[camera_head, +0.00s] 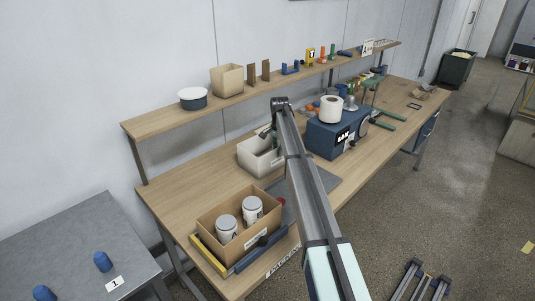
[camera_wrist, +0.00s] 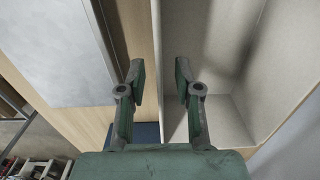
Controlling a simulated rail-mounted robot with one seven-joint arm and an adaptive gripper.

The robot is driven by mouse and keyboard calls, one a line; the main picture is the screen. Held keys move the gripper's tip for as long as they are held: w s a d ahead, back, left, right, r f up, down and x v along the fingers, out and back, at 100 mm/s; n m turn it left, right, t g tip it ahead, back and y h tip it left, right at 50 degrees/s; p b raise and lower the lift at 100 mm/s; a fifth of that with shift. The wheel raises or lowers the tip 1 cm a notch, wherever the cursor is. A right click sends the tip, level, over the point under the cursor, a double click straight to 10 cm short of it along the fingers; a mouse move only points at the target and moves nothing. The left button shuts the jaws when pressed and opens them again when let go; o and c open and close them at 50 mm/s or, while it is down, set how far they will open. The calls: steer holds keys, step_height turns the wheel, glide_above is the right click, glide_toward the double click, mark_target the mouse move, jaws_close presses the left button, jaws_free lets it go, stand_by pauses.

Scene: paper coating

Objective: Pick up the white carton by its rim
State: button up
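The white carton (camera_head: 257,163) stands on the workbench behind my arm in the head view, partly hidden by it. In the wrist view the open carton (camera_wrist: 240,115) fills the right side, and its inside looks empty where it shows. My gripper (camera_wrist: 161,78) is open, with its two fingers apart. One carton wall edge runs between the fingers: the right finger is over the carton's inside, the left over the wooden bench. I cannot tell how far the fingertips are above or below the rim. In the head view my gripper (camera_head: 266,132) is small and partly hidden at the carton.
A brown box (camera_head: 222,246) with two white jars stands at the near bench end. A blue machine (camera_head: 338,136) with a white roll stands to the right of the carton. A shelf (camera_head: 150,120) with several items runs behind. A grey panel (camera_wrist: 55,55) lies left of my fingers.

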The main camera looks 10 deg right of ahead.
steer(key=shift+f+p, duration=0.35)
steer(key=shift+f, duration=1.05)
jaws_close()
steer(key=shift+r, duration=0.15)
